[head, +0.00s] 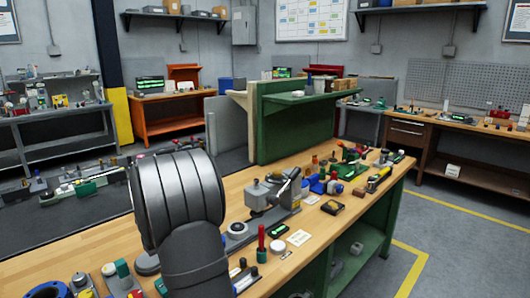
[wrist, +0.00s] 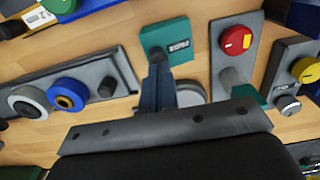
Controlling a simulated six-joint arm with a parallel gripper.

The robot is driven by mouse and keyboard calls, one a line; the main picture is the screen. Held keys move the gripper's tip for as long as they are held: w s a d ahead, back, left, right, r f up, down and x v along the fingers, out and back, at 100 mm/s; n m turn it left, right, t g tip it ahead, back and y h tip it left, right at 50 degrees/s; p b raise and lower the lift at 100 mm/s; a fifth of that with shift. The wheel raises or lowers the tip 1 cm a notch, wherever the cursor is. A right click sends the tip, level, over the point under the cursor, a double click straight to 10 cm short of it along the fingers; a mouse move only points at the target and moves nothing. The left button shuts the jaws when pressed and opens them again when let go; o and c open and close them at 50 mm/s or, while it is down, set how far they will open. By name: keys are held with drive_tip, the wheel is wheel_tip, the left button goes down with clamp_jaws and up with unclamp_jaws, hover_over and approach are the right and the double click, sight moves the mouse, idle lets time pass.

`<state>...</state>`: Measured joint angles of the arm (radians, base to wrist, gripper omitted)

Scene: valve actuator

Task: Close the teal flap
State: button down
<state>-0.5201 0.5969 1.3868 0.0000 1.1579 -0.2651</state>
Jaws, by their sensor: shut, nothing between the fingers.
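In the wrist view a teal block (wrist: 166,40) with a small printed label lies at the upper middle. A second teal piece (wrist: 250,94) shows at the right, partly hidden behind my gripper's body. I cannot tell for certain which is the flap, nor how far it stands open. My gripper (wrist: 157,66) points up the picture, its dark fingers together and empty, with the tips just below the labelled teal block. I cannot tell whether they touch it. In the head view a teal part (head: 122,268) stands at the lower left; my arm hides the gripper there.
A grey clamp device (head: 270,194) and a red-handled tool (head: 261,240) stand farther along the wooden bench.

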drive_tip(key=shift+f, duration=0.2)
drive_tip(key=shift+f, duration=1.25)
drive_tip(key=shift+r, duration=3.55)
drive_tip(key=shift+f, duration=3.15)
drive_tip(key=shift+r, duration=0.1)
